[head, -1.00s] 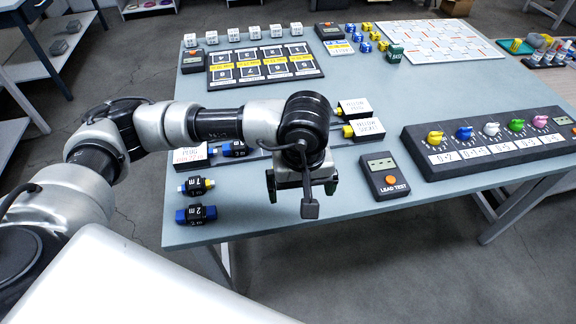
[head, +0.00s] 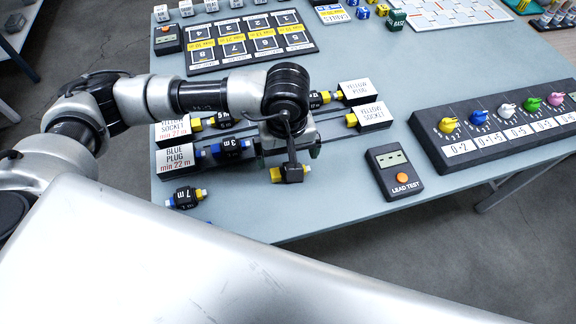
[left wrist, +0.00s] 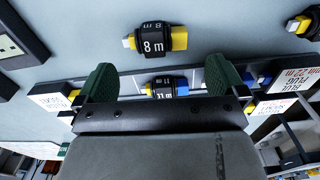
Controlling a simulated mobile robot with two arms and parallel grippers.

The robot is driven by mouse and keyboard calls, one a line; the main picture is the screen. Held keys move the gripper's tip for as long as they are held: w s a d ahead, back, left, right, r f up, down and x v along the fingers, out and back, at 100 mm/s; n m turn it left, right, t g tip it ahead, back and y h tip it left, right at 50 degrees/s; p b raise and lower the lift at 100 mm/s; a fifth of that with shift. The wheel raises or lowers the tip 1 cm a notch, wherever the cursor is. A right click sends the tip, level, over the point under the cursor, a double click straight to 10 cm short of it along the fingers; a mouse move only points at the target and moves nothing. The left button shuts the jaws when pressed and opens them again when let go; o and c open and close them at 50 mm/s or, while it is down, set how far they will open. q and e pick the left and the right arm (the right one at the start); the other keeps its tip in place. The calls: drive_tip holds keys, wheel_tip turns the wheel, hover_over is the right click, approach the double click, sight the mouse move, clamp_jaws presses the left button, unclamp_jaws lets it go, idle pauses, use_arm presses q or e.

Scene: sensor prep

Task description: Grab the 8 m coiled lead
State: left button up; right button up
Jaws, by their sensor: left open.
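The 8 m coiled lead (left wrist: 153,39) is a black coil with a yellow end and a pale end. It lies on the bench top, apart from the rack. In the head view this lead (head: 291,174) shows just on the near side of my left gripper, partly covered by it. My left gripper (left wrist: 161,80) is open and empty, its green fingers wide apart. In the wrist view the 11 m lead (left wrist: 165,88) lies on the rack between the fingers' lines. In the head view the gripper (head: 290,150) hangs over the rack's near edge. My right gripper is not in view.
The 3 m lead (head: 232,149) sits beside the blue plug box (head: 172,160). The 7 m lead (head: 185,197) lies at the near left. The lead tester (head: 396,174) stands to the right, before the knob panel (head: 500,130). Bare bench lies between gripper and tester.

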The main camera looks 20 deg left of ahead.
use_arm(q)
drive_tip(key=shift+f, duration=0.85)
wheel_tip(320, 180, down, 4)
drive_tip(key=shift+w+d+f+p, duration=0.15)
drive_tip(key=shift+p, duration=0.45)
drive_tip(key=shift+f, duration=0.5)
drive_tip(key=c, duration=0.7)
drive_tip(key=shift+c, duration=0.3)
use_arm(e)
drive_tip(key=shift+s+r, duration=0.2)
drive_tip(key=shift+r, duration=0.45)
